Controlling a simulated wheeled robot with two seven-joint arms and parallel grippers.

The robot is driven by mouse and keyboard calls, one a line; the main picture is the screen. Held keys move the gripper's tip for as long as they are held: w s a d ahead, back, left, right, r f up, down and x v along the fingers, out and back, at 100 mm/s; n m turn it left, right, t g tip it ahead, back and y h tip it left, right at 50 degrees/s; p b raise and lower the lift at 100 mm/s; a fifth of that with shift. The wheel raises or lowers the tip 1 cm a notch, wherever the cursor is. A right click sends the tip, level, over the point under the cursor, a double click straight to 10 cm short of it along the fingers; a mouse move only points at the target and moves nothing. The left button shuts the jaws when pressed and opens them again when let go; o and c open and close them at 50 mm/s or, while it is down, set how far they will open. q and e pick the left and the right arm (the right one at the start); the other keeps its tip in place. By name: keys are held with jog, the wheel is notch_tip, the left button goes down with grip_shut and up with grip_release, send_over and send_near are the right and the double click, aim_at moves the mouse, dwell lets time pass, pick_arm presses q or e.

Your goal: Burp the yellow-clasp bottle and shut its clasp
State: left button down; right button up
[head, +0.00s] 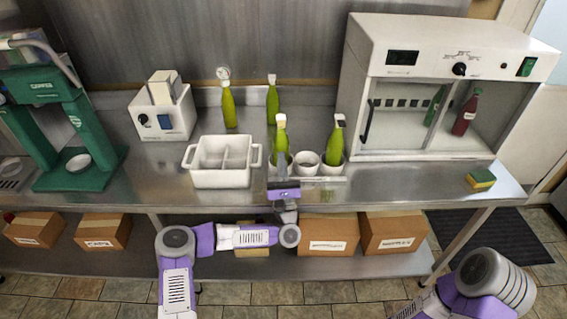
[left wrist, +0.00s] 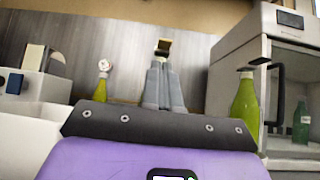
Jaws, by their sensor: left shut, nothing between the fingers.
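A green bottle (head: 275,139) stands in the left cup of a white rack (head: 325,178). My left gripper (head: 282,150) is at this bottle, its fingers shut and empty. In the left wrist view the grey fingers (left wrist: 164,85) point up and hide most of what is behind them. A small dark and yellowish top (left wrist: 163,47) shows just above the fingertips; its clasp state is too small to tell. Another green bottle (head: 333,146) stands in the right cup and also shows in the left wrist view (left wrist: 244,105). My right gripper is out of view.
The middle cup (head: 307,160) looks empty. Behind stand a green bottle with a round white top (head: 229,108) and another green bottle (head: 272,103). A white divided bin (head: 219,180) is left; a glass-fronted cabinet (head: 445,35) and sponge (head: 481,179) are right.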

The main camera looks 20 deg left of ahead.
pick_arm(q)
jog(key=x, duration=0.6)
jog(key=shift+w+r, duration=0.25)
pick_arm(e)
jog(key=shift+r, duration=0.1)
